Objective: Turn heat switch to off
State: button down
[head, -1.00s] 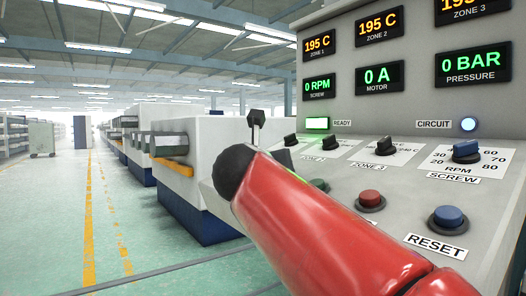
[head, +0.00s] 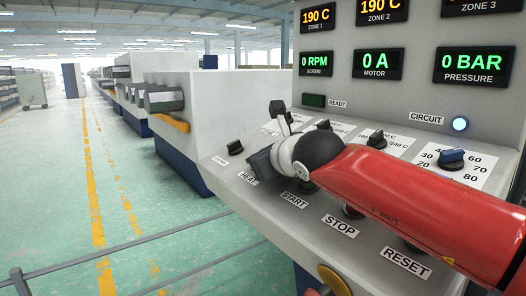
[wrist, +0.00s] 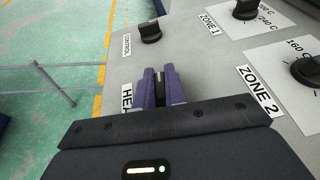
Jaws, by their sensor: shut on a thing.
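The heat switch (wrist: 159,76) is a small dark knob on the sloped panel, mostly hidden between my fingers in the wrist view. The HEAT label (head: 247,178) stands beside it in the head view and is partly covered in the wrist view. My gripper (wrist: 160,87) has its two purple fingers closed around the switch, at the panel surface. In the head view my gripper (head: 259,165) is a dark shape above the HEAT label and hides the switch. I cannot tell which setting the switch points to.
Another black knob (wrist: 150,32) stands just beyond, with the ZONE 1 knob (wrist: 245,9) and ZONE 2 knob (wrist: 308,70) to the right. The START label (head: 294,200), STOP label (head: 341,226) and RESET button lie under or near my arm. The READY lamp (head: 314,101) is dark.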

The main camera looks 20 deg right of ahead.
jog(key=shift+n+y, duration=0.5)
jog(key=shift+y, duration=0.1)
jog(key=c, duration=1.5)
grip_release()
jog(key=shift+o, duration=0.2)
jog(key=v, duration=0.7)
jog(key=shift+s+r, duration=0.25)
jog(key=shift+s, duration=0.1)
